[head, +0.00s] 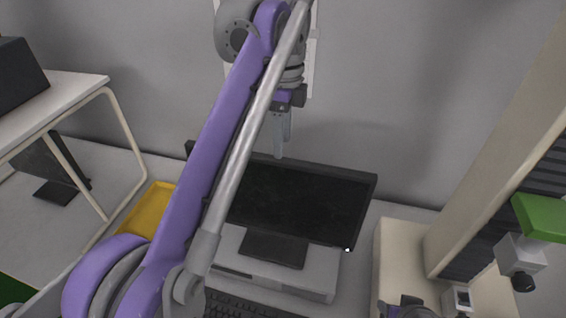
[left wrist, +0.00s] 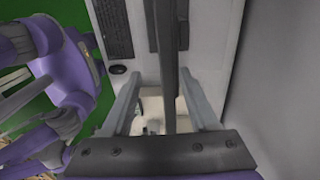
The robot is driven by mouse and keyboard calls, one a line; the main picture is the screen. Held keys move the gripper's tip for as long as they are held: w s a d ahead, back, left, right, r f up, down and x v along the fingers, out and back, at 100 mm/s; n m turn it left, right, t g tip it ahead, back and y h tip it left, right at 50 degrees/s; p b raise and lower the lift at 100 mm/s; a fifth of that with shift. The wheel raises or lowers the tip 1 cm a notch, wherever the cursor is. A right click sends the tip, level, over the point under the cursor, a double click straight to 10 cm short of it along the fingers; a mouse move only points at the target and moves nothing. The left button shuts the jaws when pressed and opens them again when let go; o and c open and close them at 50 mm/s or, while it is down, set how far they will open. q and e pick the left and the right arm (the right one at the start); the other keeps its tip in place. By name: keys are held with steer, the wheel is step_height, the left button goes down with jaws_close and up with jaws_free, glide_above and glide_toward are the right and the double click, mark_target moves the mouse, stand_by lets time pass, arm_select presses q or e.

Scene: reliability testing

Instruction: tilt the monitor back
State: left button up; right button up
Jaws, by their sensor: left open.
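The monitor (head: 300,195) has a dark screen and stands on a flat grey box (head: 310,278), behind the keyboard (head: 245,306). My left gripper (head: 279,154) points down at the monitor's top edge, near its middle. In the left wrist view, the monitor's top edge (left wrist: 168,60) shows as a dark bar running between the two spread fingers of my left gripper (left wrist: 160,85). The gripper is open, and I see no clear contact with the monitor. My left arm hides the monitor's left part in the head view. My right gripper's fingers do not show.
A grey wall (head: 390,110) rises close behind the monitor. A yellow tray (head: 148,208) lies to the left, near a white-topped table (head: 60,100). A beige machine (head: 400,255) with a green part (head: 540,217) stands at the right. A mouse (left wrist: 117,69) lies beside the keyboard.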

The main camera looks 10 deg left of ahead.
mark_target(284, 159)
arm_select(q)
steer(key=f, duration=0.4)
steer(key=f+b, duration=0.1)
steer(key=f, duration=0.1)
steer(key=shift+w+f, duration=0.4)
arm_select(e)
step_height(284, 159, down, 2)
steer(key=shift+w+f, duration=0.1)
arm_select(q)
steer(key=shift+s+f, duration=0.25)
steer(key=shift+f, duration=0.35)
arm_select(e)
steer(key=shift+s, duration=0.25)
arm_select(q)
steer(key=shift+f, duration=0.1)
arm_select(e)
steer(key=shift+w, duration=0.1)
arm_select(q)
steer(key=shift+w, duration=0.15)
steer(key=shift+c, duration=0.2)
jaws_close()
